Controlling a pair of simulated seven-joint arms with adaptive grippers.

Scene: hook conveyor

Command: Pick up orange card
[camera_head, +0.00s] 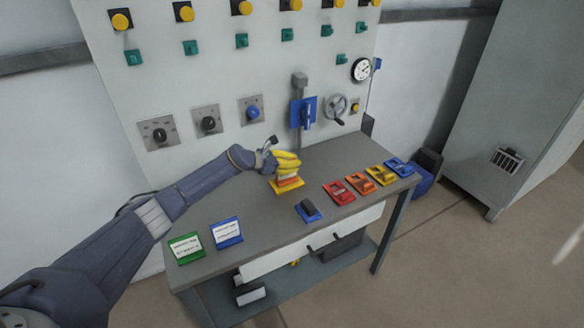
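My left arm comes in from the left, and its gripper (275,156) is over the middle of the table. Yellow curved pieces (287,160) show at the gripper's end. Directly below them is an orange-red and white card-like piece (288,180) on a yellow base (287,189). The yellow pieces cover its top, so I cannot tell whether the gripper touches it or is shut on it. An orange block-like holder (361,184) also stands in the row at the right of the table. My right gripper is not in view.
The grey table (255,232) also bears a green card (186,248), a blue card (227,233), a blue holder with a dark top (308,210) and a red holder (339,192). A control panel (190,80) with knobs and a handwheel (336,106) stands behind.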

